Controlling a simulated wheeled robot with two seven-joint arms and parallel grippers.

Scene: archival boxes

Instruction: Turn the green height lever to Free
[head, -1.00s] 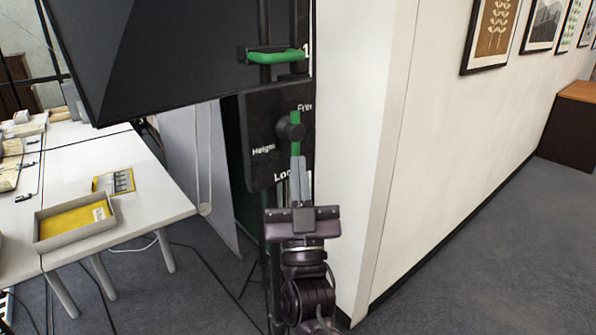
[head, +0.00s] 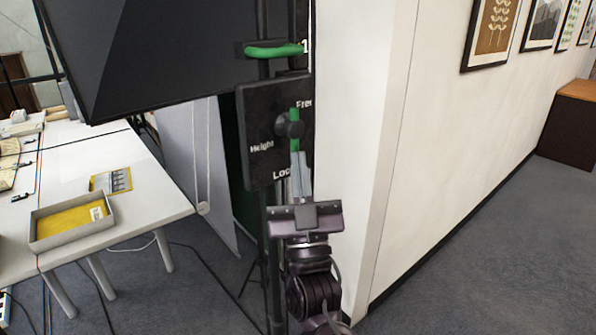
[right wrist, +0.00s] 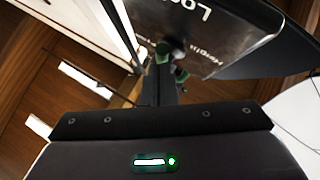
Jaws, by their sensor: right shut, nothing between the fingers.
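The green height lever (head: 294,143) is an upright bar through a dark round hub on the black panel (head: 258,165). The panel reads "Free" above the hub, "Height" to its left and "Lock" below, partly covered by my fingers. Which end of the bar is the pointer, I cannot tell. My right gripper (head: 299,158) points up, its grey fingers shut and empty, with the tips just at the lever's lower end. Whether they touch, I cannot tell. In the right wrist view the lever's green parts (right wrist: 181,75) show beside the dark fingers. My left gripper is not in view.
A green handle (head: 273,51) sits above the panel on the dark post, beside a large black sheet-like screen (head: 170,50). A white wall corner (head: 370,150) stands close on the right. A white table (head: 150,185) with a tray (head: 75,238) is at left. Cables lie on the floor.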

